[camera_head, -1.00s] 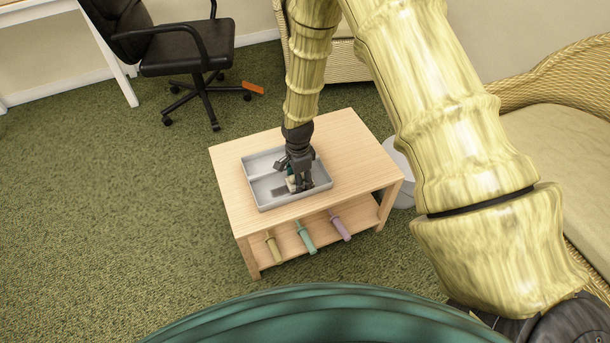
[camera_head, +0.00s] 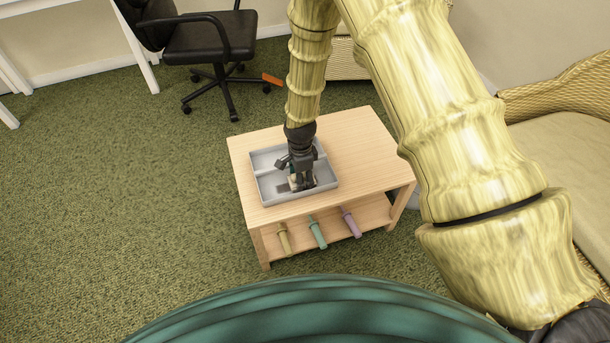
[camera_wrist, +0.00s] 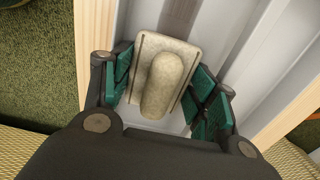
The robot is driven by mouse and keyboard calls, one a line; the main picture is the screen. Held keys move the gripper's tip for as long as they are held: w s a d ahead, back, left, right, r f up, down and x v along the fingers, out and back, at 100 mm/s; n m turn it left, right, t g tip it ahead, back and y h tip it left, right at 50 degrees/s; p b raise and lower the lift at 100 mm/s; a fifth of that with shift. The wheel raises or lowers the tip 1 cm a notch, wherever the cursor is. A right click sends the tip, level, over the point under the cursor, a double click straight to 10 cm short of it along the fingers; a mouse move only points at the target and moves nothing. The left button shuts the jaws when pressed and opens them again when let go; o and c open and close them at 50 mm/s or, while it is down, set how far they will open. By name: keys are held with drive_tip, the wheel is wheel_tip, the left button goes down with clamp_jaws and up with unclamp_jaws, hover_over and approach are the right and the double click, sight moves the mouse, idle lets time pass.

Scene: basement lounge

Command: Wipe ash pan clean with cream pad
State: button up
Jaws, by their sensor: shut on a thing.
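The ash pan (camera_head: 262,190) is a shallow grey tray on the wooden table. It also shows in the wrist view (camera_wrist: 285,75). A dark grey patch (camera_head: 283,188) lies on its floor, left of my gripper; a darker streak (camera_wrist: 236,30) shows in the wrist view. My gripper (camera_head: 302,186) points down into the pan. In the wrist view its green-padded fingers (camera_wrist: 160,88) are shut on the cream pad (camera_wrist: 184,50), a flat block with a rounded grip. Whether the pad touches the pan floor is hard to tell.
The light wood table (camera_head: 365,150) has clear top around the pan. Its lower shelf holds a yellow (camera_head: 284,238), a green (camera_head: 317,232) and a purple (camera_head: 350,222) handled item. An office chair (camera_head: 210,40) stands behind left; a wicker sofa (camera_head: 560,140) is at right.

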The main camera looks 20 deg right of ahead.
sight(290, 182)
drive_tip(key=shift+s+a+p, duration=0.1)
drive_tip(key=shift+a+p, duration=0.45)
drive_tip(key=shift+a, duration=1.25)
drive_tip(key=shift+d+p, duration=1.1)
drive_tip(key=shift+d, duration=2.45)
drive_tip(key=shift+w+d+f+p, duration=0.15)
drive_tip(key=shift+d+p, duration=0.25)
drive_tip(key=shift+d, duration=1.6)
drive_tip(key=shift+a+p, duration=1.3)
drive_tip(key=shift+a, duration=4.3)
drive_tip(key=shift+d+r+p, duration=0.15)
drive_tip(key=shift+d+p, duration=0.1)
drive_tip(key=shift+d, duration=0.9)
drive_tip(key=shift+d+r+p, duration=0.1)
drive_tip(key=shift+d+p, duration=0.1)
drive_tip(key=shift+d, duration=0.95)
drive_tip(key=shift+d+f+p, duration=0.15)
drive_tip(key=shift+d+p, duration=0.2)
drive_tip(key=shift+d, duration=2.9)
drive_tip(key=shift+a+p, duration=0.45)
drive_tip(key=shift+a, duration=1.5)
